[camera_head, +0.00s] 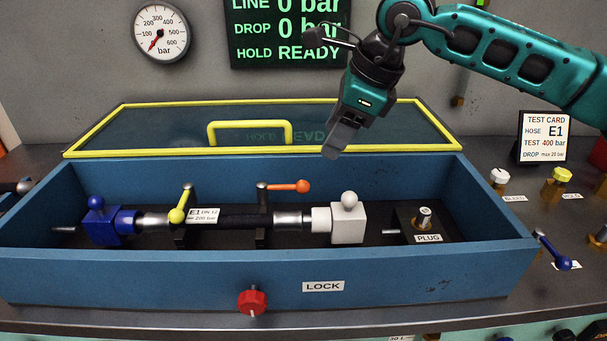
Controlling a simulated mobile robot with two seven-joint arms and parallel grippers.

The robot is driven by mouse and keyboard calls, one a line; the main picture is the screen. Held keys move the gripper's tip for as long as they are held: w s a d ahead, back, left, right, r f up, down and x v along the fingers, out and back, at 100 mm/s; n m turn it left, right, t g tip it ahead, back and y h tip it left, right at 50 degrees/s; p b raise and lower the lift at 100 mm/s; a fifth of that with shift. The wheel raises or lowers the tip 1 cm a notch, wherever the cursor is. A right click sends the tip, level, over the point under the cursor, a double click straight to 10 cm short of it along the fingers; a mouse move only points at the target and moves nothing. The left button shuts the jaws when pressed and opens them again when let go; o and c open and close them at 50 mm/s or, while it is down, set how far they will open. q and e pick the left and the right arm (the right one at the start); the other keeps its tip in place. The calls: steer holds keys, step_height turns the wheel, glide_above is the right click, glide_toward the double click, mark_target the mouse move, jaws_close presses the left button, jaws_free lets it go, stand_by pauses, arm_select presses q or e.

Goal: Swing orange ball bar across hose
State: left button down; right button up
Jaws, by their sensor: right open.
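The orange ball bar (289,186) is a short bar with an orange ball at its right end, pivoted on a dark post beside the hose. It points right, roughly along the hose. The hose (240,218) lies in the blue box (150,271) between a blue block (101,225) and a white block (349,222), with an E1 label on it. A yellow ball bar (181,206) stands left of it, its ball toward the front. My right gripper (338,145) is above the back of the box, up and right of the orange ball, open and empty. My left gripper is out of view.
The glass lid (360,128) with yellow rim and handle stands open behind the box. A red knob (252,302) is on the box front. A plug (424,219) sits inside at right. Valves with white and yellow caps (562,175) and a test card (545,138) stand right of the box.

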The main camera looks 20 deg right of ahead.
mark_target(305, 183)
steer(key=x, duration=1.2)
steer(key=shift+a+f, duration=0.2)
steer(key=shift+f, duration=0.15)
steer(key=shift+c, duration=0.3)
jaws_close()
